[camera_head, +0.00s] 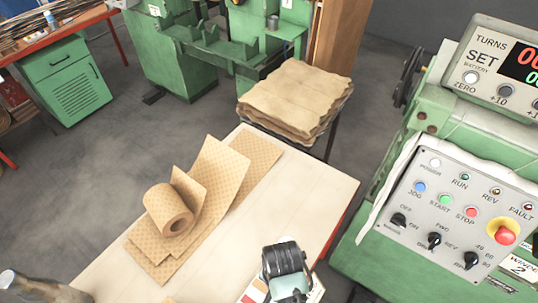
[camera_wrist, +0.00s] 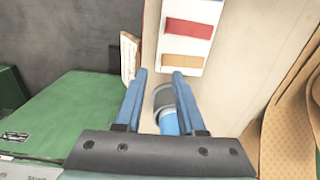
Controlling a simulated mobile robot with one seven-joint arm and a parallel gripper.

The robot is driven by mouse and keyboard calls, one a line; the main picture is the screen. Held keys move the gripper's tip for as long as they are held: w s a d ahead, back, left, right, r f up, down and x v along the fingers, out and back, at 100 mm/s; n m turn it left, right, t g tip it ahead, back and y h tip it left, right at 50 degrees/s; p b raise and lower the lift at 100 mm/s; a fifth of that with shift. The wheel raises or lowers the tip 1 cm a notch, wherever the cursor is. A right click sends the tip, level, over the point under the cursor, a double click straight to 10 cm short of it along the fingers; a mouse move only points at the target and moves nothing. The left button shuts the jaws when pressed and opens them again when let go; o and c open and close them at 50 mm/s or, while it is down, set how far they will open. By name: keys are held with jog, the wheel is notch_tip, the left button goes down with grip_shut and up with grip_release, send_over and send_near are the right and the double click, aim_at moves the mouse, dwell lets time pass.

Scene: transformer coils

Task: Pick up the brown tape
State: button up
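A tan-brown strip (camera_wrist: 184,61), likely the brown tape, lies on a white tray (camera_wrist: 168,72) below a red strip. In the wrist view it is just beyond and right of my gripper (camera_wrist: 159,73), whose blue fingers are apart. In the head view my gripper (camera_head: 285,260), dark grey and teal, is over the table's near right part and covers much of the tray; its fingertips are hidden there. A grey and blue round object (camera_wrist: 165,105) shows between the fingers; I cannot tell if they touch it.
A brown paper roll (camera_head: 168,209) and patterned sheets (camera_head: 218,170) lie on the pale table (camera_head: 285,195). More brown sheets (camera_head: 295,100) are stacked behind it. A green machine with a control panel (camera_head: 455,215) stands on the right. The table's middle is clear.

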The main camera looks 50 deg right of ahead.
aim_at(265, 288)
jog(key=f, duration=0.4)
jog(key=shift+a+f, duration=0.25)
jog(key=shift+f, duration=0.15)
grip_shut()
